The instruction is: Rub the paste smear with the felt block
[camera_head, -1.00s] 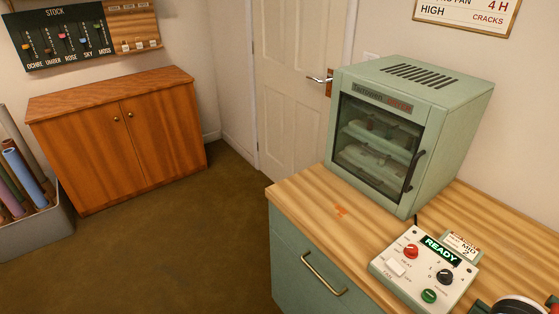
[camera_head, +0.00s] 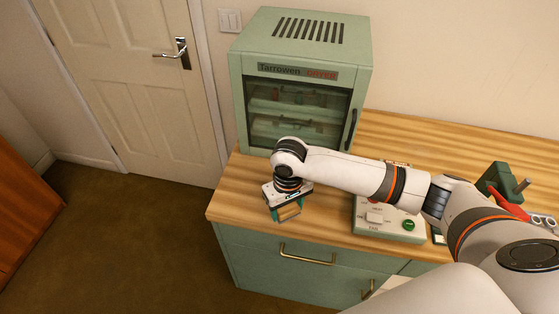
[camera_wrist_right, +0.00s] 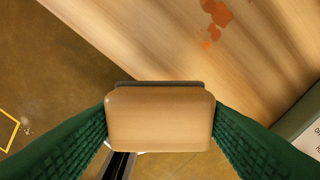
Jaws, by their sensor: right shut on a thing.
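My right gripper (camera_head: 287,213) reaches over the counter's front left part, pointing down. In the right wrist view its green fingers are shut on the felt block (camera_wrist_right: 160,122), which has a pale wooden top and a dark grey layer showing along its far edge. The orange paste smear (camera_wrist_right: 217,17) lies on the wooden counter at the top of the wrist view, apart from the block. In the head view I cannot make out the smear; my arm and gripper cover that area. My left gripper is not in view.
The green dryer cabinet (camera_head: 300,85) stands at the back of the counter (camera_head: 235,195), behind my right arm. A control box (camera_head: 372,217) with a green button sits right of the gripper. A green clamp-like thing (camera_head: 497,180) is farther right. Floor lies beyond the counter's left edge.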

